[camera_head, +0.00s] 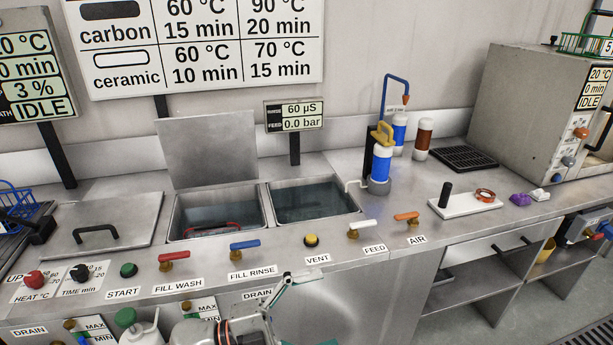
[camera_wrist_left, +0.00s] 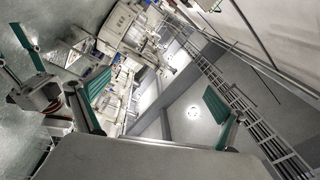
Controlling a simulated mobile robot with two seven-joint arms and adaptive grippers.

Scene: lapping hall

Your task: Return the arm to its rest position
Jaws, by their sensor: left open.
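My left gripper (camera_wrist_left: 157,95) is open in the left wrist view, its two green-padded fingers wide apart with nothing between them. In the head view a gripper with a thin green finger (camera_head: 280,293) shows at the bottom edge, in front of the bench by the DRAIN label; its body is largely cut off, and I take it for my left one. It appears empty. Another green finger (camera_wrist_left: 28,46) shows at the left of the wrist view, apparently on my other gripper; its opening cannot be made out.
The bench has two liquid-filled basins (camera_head: 312,200), a raised lid (camera_head: 207,140), and a row of valves such as the white FEED lever (camera_head: 363,225). An oven (camera_head: 525,110) is at right. A capped bottle (camera_head: 140,328) is close to the gripper.

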